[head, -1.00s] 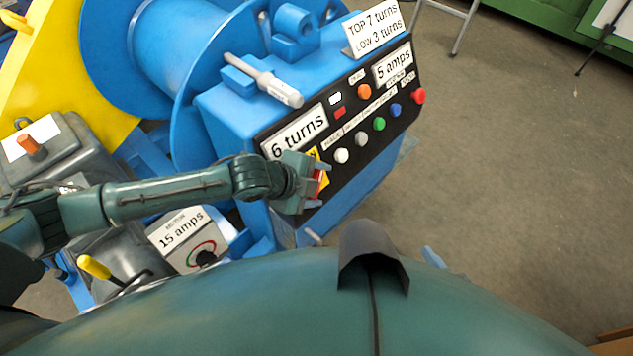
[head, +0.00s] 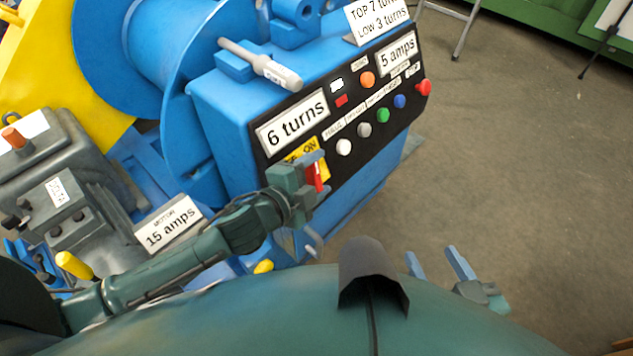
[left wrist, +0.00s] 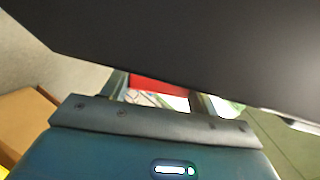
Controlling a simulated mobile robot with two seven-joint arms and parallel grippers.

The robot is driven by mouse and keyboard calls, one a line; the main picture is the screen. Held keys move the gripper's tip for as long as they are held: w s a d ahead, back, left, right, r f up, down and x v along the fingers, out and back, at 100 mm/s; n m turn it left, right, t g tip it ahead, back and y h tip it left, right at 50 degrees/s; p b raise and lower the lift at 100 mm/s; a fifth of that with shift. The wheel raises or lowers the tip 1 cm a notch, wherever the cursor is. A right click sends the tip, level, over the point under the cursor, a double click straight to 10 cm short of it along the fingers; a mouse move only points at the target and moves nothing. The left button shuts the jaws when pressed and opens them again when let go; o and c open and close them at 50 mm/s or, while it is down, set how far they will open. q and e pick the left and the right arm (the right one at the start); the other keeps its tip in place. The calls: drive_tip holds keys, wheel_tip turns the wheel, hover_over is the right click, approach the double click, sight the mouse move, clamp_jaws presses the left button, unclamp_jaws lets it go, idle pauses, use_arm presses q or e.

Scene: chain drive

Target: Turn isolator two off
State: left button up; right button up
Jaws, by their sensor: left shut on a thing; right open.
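The blue cabinet's black control panel (head: 352,125) faces me. At its lower left is a yellow plate (head: 301,151) with "ON" readable; part of it is covered. A red switch handle (head: 313,177) sits beside this plate. My left gripper (head: 319,176) is shut on this handle, against the panel. The handle shows in the left wrist view (left wrist: 160,88) as a red bar between the fingers, under a dark surface. I cannot read an isolator number. My right gripper (head: 437,262) is open and empty at the lower right, away from the panel.
Push buttons, including a white one (head: 344,147) and a red one (head: 424,87), stick out right of and above my left gripper. A grey motor (head: 75,200) and a "15 amps" sign (head: 170,228) stand at left.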

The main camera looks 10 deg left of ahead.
use_arm(q)
drive_tip(key=shift+t+b, duration=0.3)
drive_tip(key=o, duration=1)
drive_tip(key=shift+p+v, duration=0.5)
drive_tip(key=shift+v, duration=6.1)
drive_tip(key=shift+f, duration=0.1)
drive_tip(key=shift+c, duration=0.5)
